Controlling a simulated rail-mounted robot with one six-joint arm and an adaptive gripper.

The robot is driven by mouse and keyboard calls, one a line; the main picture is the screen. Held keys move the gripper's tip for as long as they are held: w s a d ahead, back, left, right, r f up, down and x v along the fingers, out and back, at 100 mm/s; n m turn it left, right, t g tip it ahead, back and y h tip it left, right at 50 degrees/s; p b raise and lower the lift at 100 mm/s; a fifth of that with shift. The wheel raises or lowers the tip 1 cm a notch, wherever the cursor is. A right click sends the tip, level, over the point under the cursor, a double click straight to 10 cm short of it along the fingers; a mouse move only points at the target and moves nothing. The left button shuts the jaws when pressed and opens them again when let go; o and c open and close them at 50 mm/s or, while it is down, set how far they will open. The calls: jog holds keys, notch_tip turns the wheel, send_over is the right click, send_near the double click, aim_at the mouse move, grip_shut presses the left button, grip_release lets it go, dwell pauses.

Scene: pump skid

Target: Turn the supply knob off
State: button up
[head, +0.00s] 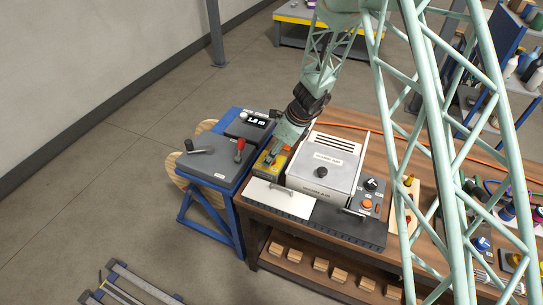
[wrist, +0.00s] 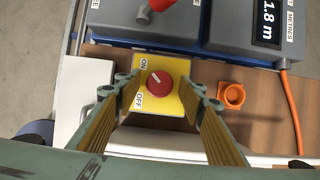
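The supply knob (wrist: 159,83) is a red round knob on a yellow plate (wrist: 176,106) in the wrist view. Its white mark points up and left, toward the ON label; the OFF label is below that on the same side. In the head view the yellow box (head: 262,168) sits at the bench's left end, partly hidden by my arm. My gripper (wrist: 162,86) is open, with one finger on each side of the knob. A gap shows between each finger and the knob. In the head view my gripper (head: 273,153) is over the yellow box.
A blue stand (head: 236,217) with a grey box, a red-handled lever (head: 239,149) and a "1.8 m" display (head: 255,119) is left of the bench. A grey lidded box (head: 322,165) stands right of the knob. An orange ring-like part (wrist: 231,95) and orange cable (wrist: 291,105) lie nearby.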

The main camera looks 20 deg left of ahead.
jog(key=shift+f, duration=0.1)
jog(key=c, duration=0.8)
jog(key=shift+c, duration=0.2)
jog(key=shift+w+n+p, duration=0.1)
jog(key=shift+n+p, duration=0.2)
jog(key=shift+p, duration=0.05)
jog(key=shift+n+g+p, duration=0.6)
jog(key=shift+n+p, duration=0.2)
jog(key=shift+n, duration=0.4)
jog(key=n, duration=0.2)
jog(key=n+g+p, duration=0.1)
jog(key=n, duration=0.1)
jog(key=shift+w+a+n+g+h, duration=0.15)
jog(key=shift+w+n+g+h, duration=0.05)
jog(key=shift+n+g+h, duration=0.1)
jog(key=n, duration=0.2)
jog(key=n+g+h, duration=0.1)
jog(key=n, duration=0.2)
jog(key=shift+a+g+b, duration=0.1)
jog(key=shift+g+b, duration=0.2)
jog(key=shift+b, duration=0.05)
jog(key=n+h, duration=0.1)
jog(key=n, duration=0.1)
jog(key=n+h, duration=0.1)
jog(key=n, duration=0.2)
jog(key=shift+g+b, duration=0.4)
